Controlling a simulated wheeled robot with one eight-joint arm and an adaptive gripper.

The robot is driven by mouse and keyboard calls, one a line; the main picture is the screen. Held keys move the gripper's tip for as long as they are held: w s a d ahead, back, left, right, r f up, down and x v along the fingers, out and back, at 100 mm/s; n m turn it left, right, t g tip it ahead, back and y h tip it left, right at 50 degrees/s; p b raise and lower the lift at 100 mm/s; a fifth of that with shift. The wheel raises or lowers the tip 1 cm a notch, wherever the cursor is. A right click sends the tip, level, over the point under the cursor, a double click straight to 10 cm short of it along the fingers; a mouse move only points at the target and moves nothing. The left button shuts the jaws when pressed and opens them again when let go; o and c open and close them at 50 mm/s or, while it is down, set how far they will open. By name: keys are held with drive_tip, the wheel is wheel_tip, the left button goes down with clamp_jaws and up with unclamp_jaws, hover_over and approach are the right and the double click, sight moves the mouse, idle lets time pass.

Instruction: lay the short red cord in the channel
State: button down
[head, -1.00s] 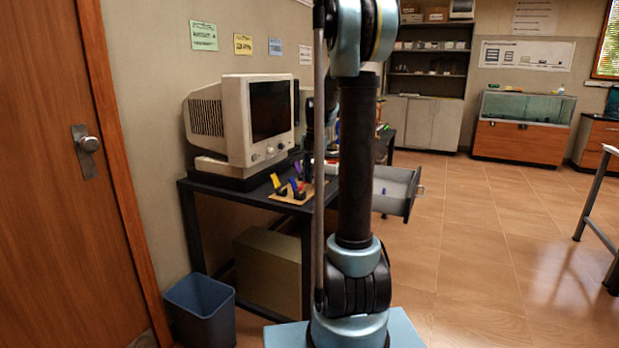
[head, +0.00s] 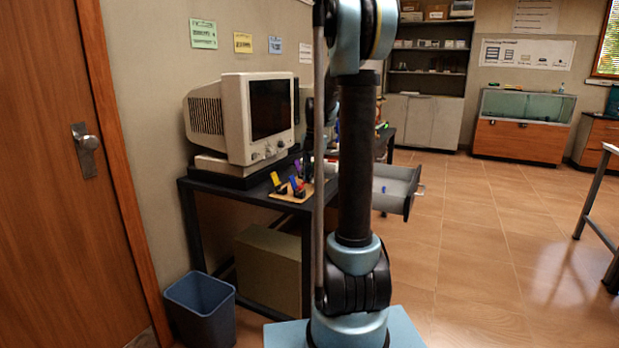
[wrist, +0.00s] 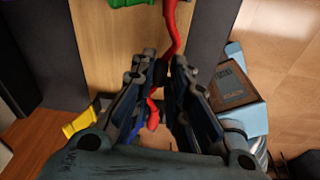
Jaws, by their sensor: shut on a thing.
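The red cord (wrist: 172,32) shows in the wrist view. It runs down from the top edge, bends, and passes between the fingers of my gripper (wrist: 165,62). A red end (wrist: 153,118) shows lower down between the fingers. My gripper is shut on the red cord above a tan wooden surface (wrist: 112,50). In the head view my arm hides the gripper and the cord. I cannot make out the channel in either view.
In the wrist view a yellow piece (wrist: 80,122) lies left of the gripper and a green piece (wrist: 130,2) is at the top. In the head view a computer monitor (head: 240,118) stands on the dark desk (head: 250,193), and a drawer (head: 398,190) is open.

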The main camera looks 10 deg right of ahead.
drive_tip(key=shift+f, duration=0.4)
idle(0.3)
drive_tip(key=c, duration=0.8)
unclamp_jaws()
drive_tip(key=shift+c, duration=0.2)
drive_tip(key=shift+s, duration=0.1)
drive_tip(key=shift+w+d+r, duration=0.1)
drive_tip(key=shift+d+r, duration=0.05)
drive_tip(key=shift+r, duration=1.1)
drive_tip(key=shift+w+d+r, duration=0.1)
drive_tip(key=shift+r, duration=1.15)
drive_tip(key=shift+w+d+r, duration=0.1)
drive_tip(key=shift+d+r, duration=0.05)
drive_tip(key=shift+r, duration=1.1)
